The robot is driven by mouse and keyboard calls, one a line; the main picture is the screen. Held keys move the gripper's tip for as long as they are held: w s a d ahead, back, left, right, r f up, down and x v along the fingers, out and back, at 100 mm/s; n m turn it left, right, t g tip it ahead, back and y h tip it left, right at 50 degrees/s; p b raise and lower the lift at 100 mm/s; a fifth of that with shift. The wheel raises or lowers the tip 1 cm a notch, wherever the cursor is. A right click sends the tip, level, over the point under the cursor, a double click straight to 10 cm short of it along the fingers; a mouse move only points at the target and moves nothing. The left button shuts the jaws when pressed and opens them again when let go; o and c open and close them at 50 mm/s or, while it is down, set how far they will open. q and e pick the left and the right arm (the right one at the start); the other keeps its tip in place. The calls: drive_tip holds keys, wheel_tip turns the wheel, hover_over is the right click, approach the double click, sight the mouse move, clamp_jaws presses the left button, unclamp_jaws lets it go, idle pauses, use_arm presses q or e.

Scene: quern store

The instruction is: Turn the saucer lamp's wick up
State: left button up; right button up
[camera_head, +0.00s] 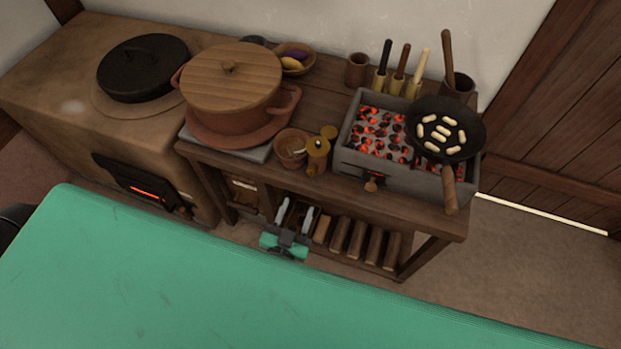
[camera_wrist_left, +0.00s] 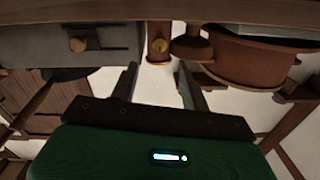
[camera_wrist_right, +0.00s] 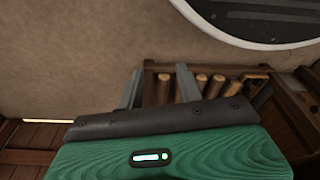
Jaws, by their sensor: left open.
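The small brass-coloured piece that looks like the saucer lamp (camera_head: 317,152) stands at the front edge of the wooden bench, between the clay bowl and the brazier. A round knob-like part of it (camera_wrist_left: 158,46) shows in the left wrist view, just beyond the fingertips. I cannot make out a wick or flame. My left gripper (camera_head: 296,213) is open and empty, in front of and below the bench edge, apart from the lamp. Its fingers (camera_wrist_left: 158,82) also show in the left wrist view. My right gripper (camera_wrist_right: 158,86) is open and empty in the right wrist view.
A small clay bowl (camera_head: 291,148) stands close left of the lamp, with a large lidded pot (camera_head: 231,80) beyond it. The brazier (camera_head: 400,180) with glowing coals and a pan (camera_head: 470,116) is to the right. Logs (camera_head: 357,240) lie on the lower shelf.

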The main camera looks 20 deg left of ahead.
sight(311, 174)
use_arm(q)
drive_tip(key=w, duration=1)
drive_tip(key=shift+w, duration=0.15)
use_arm(e)
drive_tip(key=shift+s+d+f, duration=0.15)
drive_tip(key=shift+s+f, duration=0.15)
drive_tip(key=shift+f, duration=0.3)
use_arm(q)
drive_tip(key=shift+c, duration=0.5)
drive_tip(key=c, duration=0.9)
